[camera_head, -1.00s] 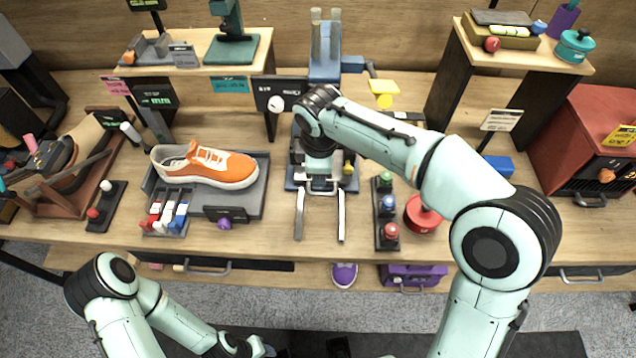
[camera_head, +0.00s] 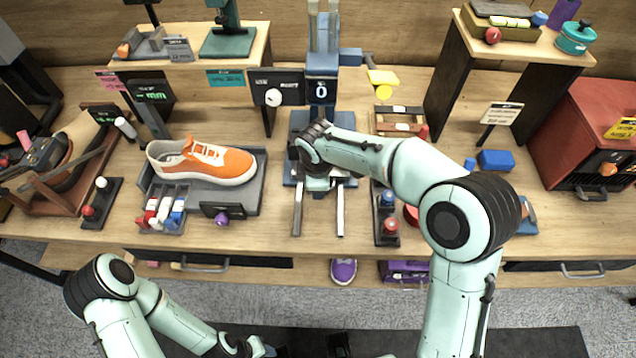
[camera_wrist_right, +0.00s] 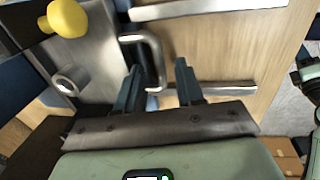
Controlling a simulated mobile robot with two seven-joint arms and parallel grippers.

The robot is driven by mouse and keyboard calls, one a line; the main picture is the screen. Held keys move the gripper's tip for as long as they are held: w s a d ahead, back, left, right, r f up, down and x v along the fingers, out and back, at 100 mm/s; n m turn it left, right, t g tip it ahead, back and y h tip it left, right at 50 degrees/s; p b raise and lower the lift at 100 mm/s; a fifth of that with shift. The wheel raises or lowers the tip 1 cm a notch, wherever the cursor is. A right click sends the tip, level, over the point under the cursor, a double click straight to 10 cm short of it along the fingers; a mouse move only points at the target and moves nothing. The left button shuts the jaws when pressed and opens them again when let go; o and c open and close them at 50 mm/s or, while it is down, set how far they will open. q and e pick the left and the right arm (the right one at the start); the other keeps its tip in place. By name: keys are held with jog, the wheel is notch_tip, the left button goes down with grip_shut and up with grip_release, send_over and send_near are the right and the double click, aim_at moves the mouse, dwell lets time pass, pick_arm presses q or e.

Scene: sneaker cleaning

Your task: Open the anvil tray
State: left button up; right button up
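The blue press machine (camera_head: 321,58) stands at the back centre of the bench, with the anvil tray at its base mostly hidden under my right wrist. Two metal rails (camera_head: 298,210) stick out towards the front. In the right wrist view the tray's metal handle (camera_wrist_right: 152,58) is a bent bar on a grey metal face. My right gripper (camera_wrist_right: 160,85) is open, its fingertips close to the handle, with part of the bar between them in the picture. I cannot tell whether they touch it. My left gripper (camera_head: 262,346) is low at the bottom edge, away from the bench; its fingers are unclear.
An orange sneaker (camera_head: 205,160) lies on a grey tray left of the press. A stand with coloured knobs (camera_head: 387,215) is close on the right of the rails. A yellow knob (camera_wrist_right: 67,18) shows in the wrist view. The bench in front of the rails is clear.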

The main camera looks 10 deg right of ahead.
grip_shut()
jog(key=s+a+b, duration=0.1)
jog(key=s, duration=0.2)
jog(key=s+a+b, duration=0.1)
jog(key=s+b, duration=0.1)
jog(key=s, duration=0.2)
jog(key=s+a+b, duration=0.1)
jog(key=s, duration=0.3)
jog(key=shift+a+b, duration=0.15)
jog(key=shift+b, duration=0.15)
jog(key=shift+s+a, duration=0.1)
jog(key=shift+s, duration=0.35)
jog(key=shift+o, duration=0.6)
grip_release()
jog(key=shift+r, duration=0.1)
